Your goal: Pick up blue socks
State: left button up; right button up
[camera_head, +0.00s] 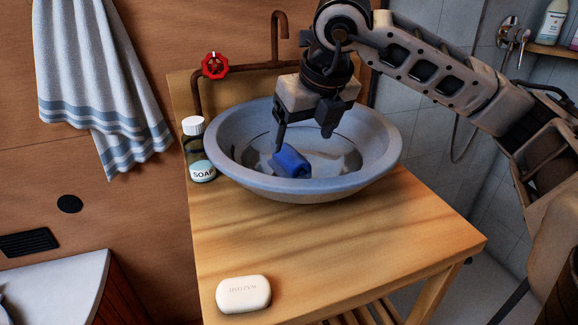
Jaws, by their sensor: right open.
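The blue socks (291,162) lie as a small bundle inside the wide grey-blue basin (376,172), left of its middle. The basin stands on a wooden table. My right gripper (303,143) comes in from the upper right and points down into the basin. Its two fingers are apart, with nothing between them that I can see. The left finger ends close above the socks; the right finger is up and to the right of them. I cannot tell whether a finger touches the socks. My left gripper is out of view.
A soap bottle (200,155) stands left of the basin, close to its rim. A white soap bar (243,293) lies at the table's front left. A rusty faucet with a red valve (215,65) rises behind.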

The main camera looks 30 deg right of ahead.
aim_at(293, 164)
jog(key=x, duration=0.9)
jog(key=shift+a+f, duration=0.1)
jog(key=c, duration=1.1)
